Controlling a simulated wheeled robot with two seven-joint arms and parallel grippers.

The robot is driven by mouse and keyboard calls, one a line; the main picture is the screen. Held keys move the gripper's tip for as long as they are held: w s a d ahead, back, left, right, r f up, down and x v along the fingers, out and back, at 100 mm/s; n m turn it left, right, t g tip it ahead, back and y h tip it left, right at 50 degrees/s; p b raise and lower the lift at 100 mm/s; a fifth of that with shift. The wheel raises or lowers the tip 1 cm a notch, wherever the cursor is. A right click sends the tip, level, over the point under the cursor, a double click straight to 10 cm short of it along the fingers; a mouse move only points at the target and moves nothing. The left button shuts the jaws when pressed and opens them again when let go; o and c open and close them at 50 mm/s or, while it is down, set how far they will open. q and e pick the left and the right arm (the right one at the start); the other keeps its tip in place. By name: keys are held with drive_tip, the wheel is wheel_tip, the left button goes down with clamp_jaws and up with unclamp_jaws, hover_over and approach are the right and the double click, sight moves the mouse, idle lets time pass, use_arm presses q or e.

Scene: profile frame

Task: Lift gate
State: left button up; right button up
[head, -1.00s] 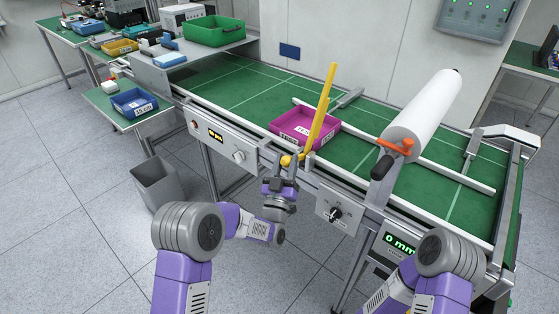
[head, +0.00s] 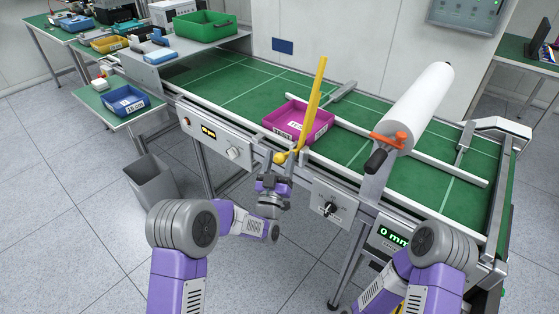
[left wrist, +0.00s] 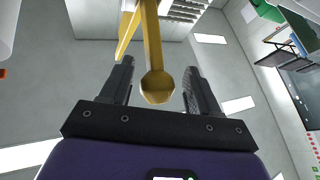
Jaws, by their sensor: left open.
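The yellow gate bar (head: 314,97) stands raised and slightly tilted at the near edge of the green conveyor, in front of the magenta tray. Its yellow handle ends in a round knob (head: 279,157) on the near side. My left gripper (head: 277,164) is at this knob, its fingers pointing up. In the left wrist view the knob (left wrist: 157,87) lies between the two open fingers (left wrist: 160,82), with a visible gap on each side. The bar rises beyond it. My right arm shows at the bottom right, but its gripper is out of view.
The magenta tray (head: 297,120) sits on the conveyor (head: 235,90) behind the bar. A white roll (head: 418,105) with an orange clamp (head: 389,140) stands to the right. A control panel (head: 212,135) lines the near side. A grey bin (head: 157,182) stands on the floor at left.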

use_arm(q)
drive_tip(key=v, duration=0.7)
drive_tip(key=shift+s+f+p, duration=0.2)
drive_tip(key=shift+s+p, duration=0.05)
drive_tip(key=shift+p, duration=0.15)
drive_tip(key=s+a+f+g+y+p, duration=0.1)
drive_tip(key=s+a+f+g+p, duration=0.15)
drive_tip(key=f+g, duration=0.45)
drive_tip(key=s+a+f+g+p, duration=0.2)
drive_tip(key=s+f+g, duration=0.1)
drive_tip(key=f, duration=0.8)
drive_tip(key=s+f+g+p, duration=0.1)
drive_tip(key=s+g, duration=0.3)
drive_tip(key=s, duration=0.4)
drive_tip(key=s+f+n+g+p, duration=0.1)
drive_tip(key=s+f+g, duration=0.3)
drive_tip(key=s, duration=0.4)
drive_tip(key=s+f+n+g+h+p, duration=0.1)
drive_tip(key=s+g, duration=0.3)
drive_tip(key=s, duration=0.4)
drive_tip(key=shift+s+a+f+p, duration=0.2)
drive_tip(key=shift+f+p, duration=0.35)
drive_tip(key=shift+f, duration=0.35)
